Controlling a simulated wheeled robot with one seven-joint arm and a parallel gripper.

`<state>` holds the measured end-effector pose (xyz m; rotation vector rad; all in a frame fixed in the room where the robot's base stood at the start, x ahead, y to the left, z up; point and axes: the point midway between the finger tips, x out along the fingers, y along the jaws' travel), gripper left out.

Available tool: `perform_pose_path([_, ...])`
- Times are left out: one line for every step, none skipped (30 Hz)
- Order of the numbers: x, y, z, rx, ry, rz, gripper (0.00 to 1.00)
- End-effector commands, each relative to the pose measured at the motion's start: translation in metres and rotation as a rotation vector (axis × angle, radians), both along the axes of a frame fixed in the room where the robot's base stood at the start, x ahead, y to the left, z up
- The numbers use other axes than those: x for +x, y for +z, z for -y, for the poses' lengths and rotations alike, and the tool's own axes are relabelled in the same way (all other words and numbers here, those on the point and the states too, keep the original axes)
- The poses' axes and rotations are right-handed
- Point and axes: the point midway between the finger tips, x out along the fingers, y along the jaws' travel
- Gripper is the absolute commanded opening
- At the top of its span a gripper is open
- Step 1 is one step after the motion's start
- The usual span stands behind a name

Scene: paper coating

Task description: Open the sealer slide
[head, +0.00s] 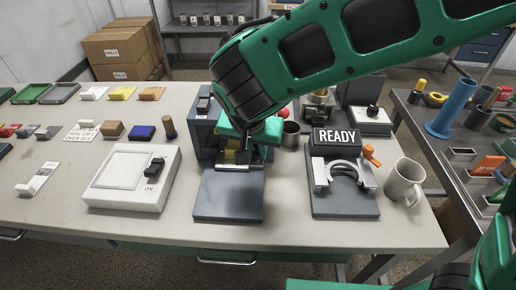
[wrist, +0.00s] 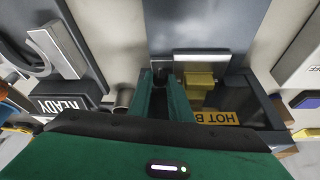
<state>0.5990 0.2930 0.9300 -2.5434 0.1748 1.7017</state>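The sealer (head: 204,130) is a blue-grey machine at the middle of the bench, with a flat dark plate (head: 228,195) in front. In the wrist view its body carries a yellow label beginning "HOT B" (wrist: 217,117). A yellow block (wrist: 200,80) sits beside a pale metal plate (wrist: 202,58), which I take for part of the slide. My gripper (head: 257,160) is low over the sealer, pointing down. In the wrist view my fingertips (wrist: 160,75) are apart, with a small dark knob-like piece between them, left of the yellow block. Whether they grip it is unclear.
A white switch box (head: 130,178) marked ON stands left of the sealer. A press-like fixture (head: 345,200) with a READY sign (head: 337,137) and a white mug (head: 404,182) stand to the right. Small blocks and trays lie at the far left.

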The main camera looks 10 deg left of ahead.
Motion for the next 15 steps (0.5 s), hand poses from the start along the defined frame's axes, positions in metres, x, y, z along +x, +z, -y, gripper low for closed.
perform_pose_path([0.0,0.0,0.0,0.0,0.0,0.0,0.0])
perform_pose_path([0.0,0.0,0.0,0.0,0.0,0.0,0.0])
perform_pose_path([0.0,0.0,0.0,0.0,0.0,0.0,0.0])
perform_pose_path([0.0,0.0,0.0,0.0,0.0,0.0,0.0])
perform_pose_path([0.0,0.0,0.0,0.0,0.0,0.0,0.0])
perform_pose_path([-0.001,0.0,0.0,0.0,0.0,0.0,0.0])
perform_pose_path([-0.003,0.0,0.0,0.0,0.0,0.0,0.0])
perform_pose_path([-0.006,0.001,0.0,0.0,0.001,0.0,0.0])
perform_pose_path([-0.012,0.001,0.0,0.001,0.001,0.0,0.0])
perform_pose_path([-0.017,0.001,0.0,0.001,0.001,0.0,0.0])
perform_pose_path([-0.024,0.001,0.001,0.0,0.003,0.0,0.0])
perform_pose_path([-0.035,0.001,0.002,-0.001,0.004,0.0,0.0])
perform_pose_path([-0.044,0.001,0.002,0.001,0.006,0.0,0.0])
perform_pose_path([-0.053,0.001,0.002,0.001,0.006,0.0,0.0])
perform_pose_path([-0.064,0.001,0.003,0.001,0.006,0.0,0.0])
